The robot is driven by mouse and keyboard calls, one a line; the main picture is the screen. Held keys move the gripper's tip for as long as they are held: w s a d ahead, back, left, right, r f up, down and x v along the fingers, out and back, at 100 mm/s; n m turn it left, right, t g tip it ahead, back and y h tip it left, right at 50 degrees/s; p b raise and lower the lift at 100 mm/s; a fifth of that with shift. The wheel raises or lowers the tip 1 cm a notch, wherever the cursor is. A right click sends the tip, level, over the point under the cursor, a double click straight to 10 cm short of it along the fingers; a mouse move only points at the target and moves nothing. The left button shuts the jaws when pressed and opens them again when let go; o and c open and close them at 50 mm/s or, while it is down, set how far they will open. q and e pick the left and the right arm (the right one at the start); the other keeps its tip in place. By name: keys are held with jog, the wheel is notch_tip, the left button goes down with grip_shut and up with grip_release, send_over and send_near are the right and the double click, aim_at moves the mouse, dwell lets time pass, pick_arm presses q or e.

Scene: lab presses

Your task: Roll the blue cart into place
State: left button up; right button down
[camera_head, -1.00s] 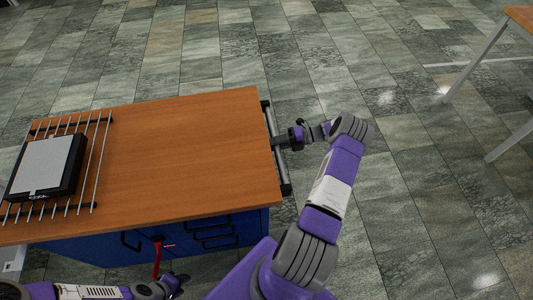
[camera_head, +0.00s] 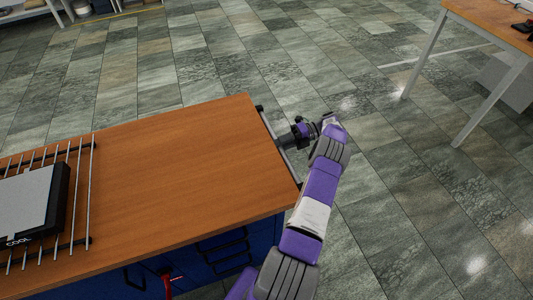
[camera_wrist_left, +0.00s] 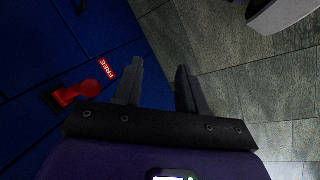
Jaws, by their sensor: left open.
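The blue cart has an orange-brown wooden top (camera_head: 180,170) and blue drawers with dark handles (camera_head: 225,250) below it. A bar handle (camera_head: 292,162) runs along its right end. My right gripper (camera_head: 286,141) is at this bar and appears shut on it; its fingertips are small and partly hidden. My left gripper (camera_wrist_left: 158,72) is open and empty in the left wrist view, beside the cart's blue side (camera_wrist_left: 35,60). A red lever (camera_wrist_left: 75,93) with a red label sits on that side, left of the fingers. It also shows in the head view (camera_head: 167,280).
A rack of metal rods (camera_head: 92,190) carries a grey-topped black device (camera_head: 28,205) on the cart's left. A wooden table with metal legs (camera_head: 425,50) stands at the upper right. Shelving (camera_head: 30,12) is at the upper left. Tiled floor is clear between.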

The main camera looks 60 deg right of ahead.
jog(key=shift+s+d+f+b, duration=0.4)
jog(key=shift+s+d+f, duration=0.1)
jog(key=shift+s+d, duration=0.1)
jog(key=shift+s+d+f, duration=0.1)
jog(key=shift+s+d, duration=0.05)
jog(key=shift+s, duration=0.1)
jog(key=c, duration=1.2)
grip_release()
